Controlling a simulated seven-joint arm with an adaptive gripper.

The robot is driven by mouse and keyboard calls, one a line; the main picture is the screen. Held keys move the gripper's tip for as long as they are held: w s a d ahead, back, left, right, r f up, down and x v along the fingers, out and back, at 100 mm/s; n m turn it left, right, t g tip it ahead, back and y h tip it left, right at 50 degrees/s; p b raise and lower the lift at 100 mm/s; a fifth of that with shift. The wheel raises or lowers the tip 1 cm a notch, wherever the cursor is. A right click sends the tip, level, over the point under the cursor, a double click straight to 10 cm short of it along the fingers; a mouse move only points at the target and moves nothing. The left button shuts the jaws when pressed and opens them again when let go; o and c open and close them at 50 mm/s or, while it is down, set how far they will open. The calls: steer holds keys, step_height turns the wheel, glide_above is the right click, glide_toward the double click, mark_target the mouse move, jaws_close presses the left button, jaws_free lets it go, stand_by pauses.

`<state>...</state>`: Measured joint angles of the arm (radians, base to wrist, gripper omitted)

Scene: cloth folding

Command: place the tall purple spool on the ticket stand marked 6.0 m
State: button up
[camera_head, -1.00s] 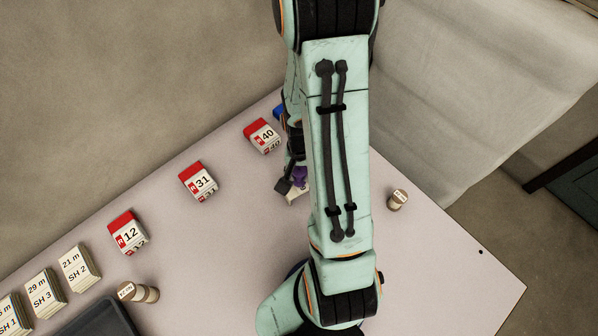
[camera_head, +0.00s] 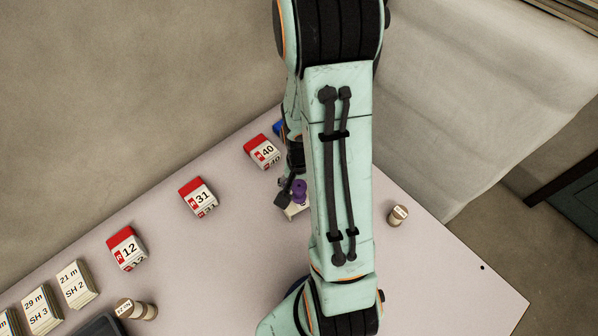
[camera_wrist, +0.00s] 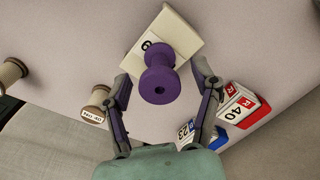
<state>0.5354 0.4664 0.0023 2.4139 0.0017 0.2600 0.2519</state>
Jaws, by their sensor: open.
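The tall purple spool (camera_wrist: 160,80) is in the middle of the wrist view, seen nearly end-on with its bore showing. It is over the cream ticket stand (camera_wrist: 178,34), whose label shows a "6"; the spool covers the rest. In the head view the purple spool (camera_head: 299,189) appears upright on the ticket stand (camera_head: 293,211), partly hidden by my arm. My gripper (camera_wrist: 162,84) is open, with one finger on each side of the spool and visible gaps between. In the head view only one dark finger shows clearly.
A red-and-white block marked 40 (camera_wrist: 241,103) and a blue one marked 23 (camera_wrist: 188,133) are close to the right finger. Blocks 31 (camera_head: 199,198) and 12 (camera_head: 127,248) stand farther left.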

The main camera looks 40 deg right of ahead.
step_height(320, 180, up, 11)
steer(key=shift+f, duration=0.1)
steer(key=s+a+r+n, duration=0.4)
steer(key=a+n, duration=0.1)
steer(key=a, duration=0.2)
steer(key=s+a+r+n, duration=0.3)
steer(key=s+a+n, duration=0.2)
steer(key=a, duration=0.2)
steer(key=shift+s+a+r+y, duration=0.25)
steer(key=shift+a+r+y, duration=0.1)
steer(key=shift+y, duration=0.05)
